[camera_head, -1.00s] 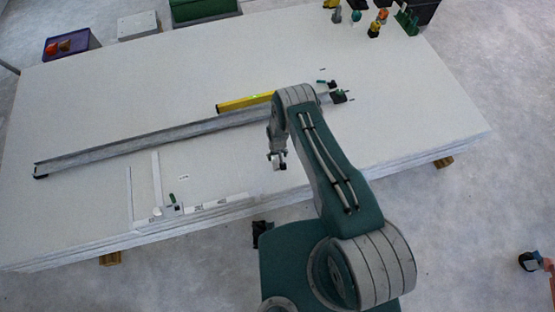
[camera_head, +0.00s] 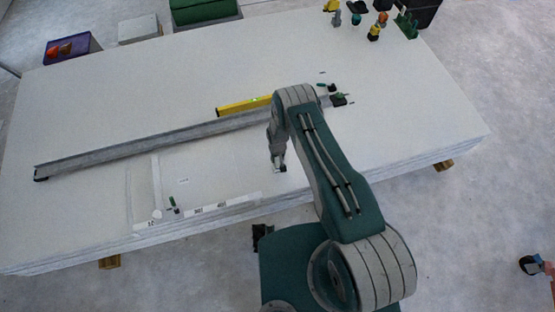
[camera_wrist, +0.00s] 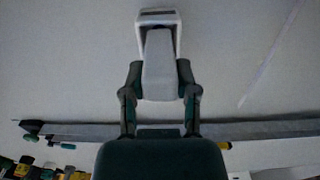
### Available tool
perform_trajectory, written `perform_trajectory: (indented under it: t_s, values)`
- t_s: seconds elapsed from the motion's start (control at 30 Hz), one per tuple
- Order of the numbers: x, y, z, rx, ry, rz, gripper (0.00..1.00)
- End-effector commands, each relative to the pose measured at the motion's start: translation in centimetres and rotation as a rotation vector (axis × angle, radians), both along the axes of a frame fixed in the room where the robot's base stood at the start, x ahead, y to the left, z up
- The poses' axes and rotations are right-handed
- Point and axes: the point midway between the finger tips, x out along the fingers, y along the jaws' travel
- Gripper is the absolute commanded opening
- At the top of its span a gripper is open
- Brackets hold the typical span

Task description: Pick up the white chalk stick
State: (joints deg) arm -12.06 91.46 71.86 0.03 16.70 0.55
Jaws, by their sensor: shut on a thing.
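My gripper (camera_head: 280,168) hangs low over the front part of the white panel in the head view, to the right of the T-square. In the wrist view my gripper (camera_wrist: 160,75) is shut, with its dark fingers on both sides of a pale, blocky thing. In the head view the chalk is too small to tell from the fingertips. I cannot tell whether it touches the panel.
The large white panel stack (camera_head: 90,100) rests on wooden blocks. A long grey rail (camera_head: 130,150) and a yellow level (camera_head: 243,105) lie across it. A pale T-square (camera_head: 157,180) lies at the front left. Small tools stand at the back right.

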Motion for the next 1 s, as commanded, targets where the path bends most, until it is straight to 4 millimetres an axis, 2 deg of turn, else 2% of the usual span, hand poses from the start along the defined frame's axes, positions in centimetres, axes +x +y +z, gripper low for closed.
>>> perform_trajectory:
  t_s: [0.17, 0.43, 0.6, 0.8, 1.0]
  values:
    - [-0.1, 0.1, 2.4, 0.0, -0.001, 0.0, 0.01]
    - [-2.8, 1.0, 5.7, 0.0, -0.002, 0.001, 0.01]
    - [-5.6, 1.9, 8.5, 0.0, 0.001, 0.003, 0.01]
    - [-9.8, 3.3, 10.4, 0.0, 0.001, 0.004, 0.01]
    - [-12.5, 4.2, 11.6, 0.0, -0.001, 0.001, 0.01]
